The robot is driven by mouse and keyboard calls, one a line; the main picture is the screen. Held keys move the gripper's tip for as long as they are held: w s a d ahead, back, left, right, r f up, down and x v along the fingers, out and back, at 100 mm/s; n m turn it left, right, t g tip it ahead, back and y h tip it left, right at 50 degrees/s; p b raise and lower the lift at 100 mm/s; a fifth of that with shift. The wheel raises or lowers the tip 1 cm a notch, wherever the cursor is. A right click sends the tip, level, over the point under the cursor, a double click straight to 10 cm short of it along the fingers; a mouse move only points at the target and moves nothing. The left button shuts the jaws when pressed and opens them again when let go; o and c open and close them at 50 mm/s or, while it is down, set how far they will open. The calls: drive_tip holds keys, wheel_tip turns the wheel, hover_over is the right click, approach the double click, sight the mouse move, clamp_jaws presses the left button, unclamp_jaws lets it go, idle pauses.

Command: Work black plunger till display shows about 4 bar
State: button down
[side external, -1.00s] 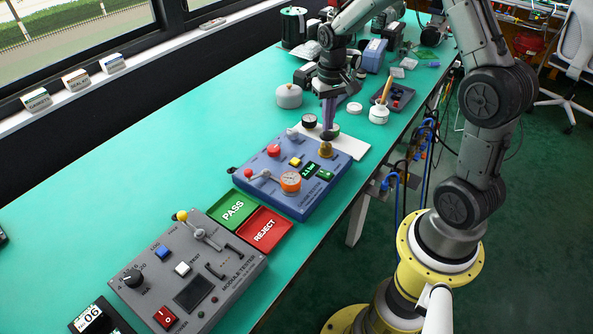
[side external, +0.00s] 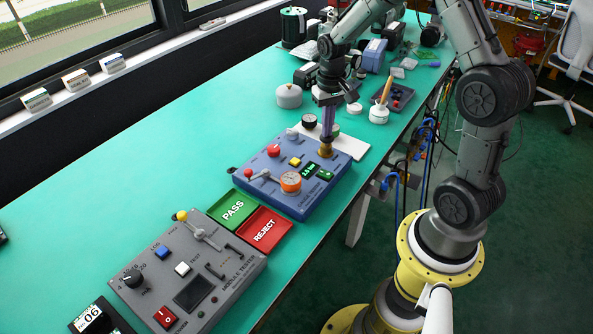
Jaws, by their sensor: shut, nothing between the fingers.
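The blue valve tester (side external: 285,200) stands on the green bench. Its small display (side external: 309,170) shows green digits too small and blurred for me to read surely. A brass-coloured collar (side external: 326,151) stands at its far right corner. My gripper (side external: 327,137) is shut and points straight down, with its purple fingers directly above this collar. The black plunger is mostly hidden at the fingertips; I cannot tell whether they touch it. An orange-rimmed gauge (side external: 290,182) sits at the front of the tester.
A red-knobbed lever (side external: 249,173), a red knob (side external: 274,150), and yellow (side external: 295,161) and green (side external: 326,174) buttons are on the tester. PASS (side external: 233,209) and REJECT (side external: 266,230) trays and a grey module tester (side external: 187,270) are in front. A white board (side external: 354,146) lies behind.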

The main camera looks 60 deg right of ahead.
drive_tip(key=shift+f, duration=0.7)
drive_tip(key=shift+r, duration=1.75)
drive_tip(key=shift+f, duration=1.4)
idle(0.6)
drive_tip(key=shift+r, duration=1.4)
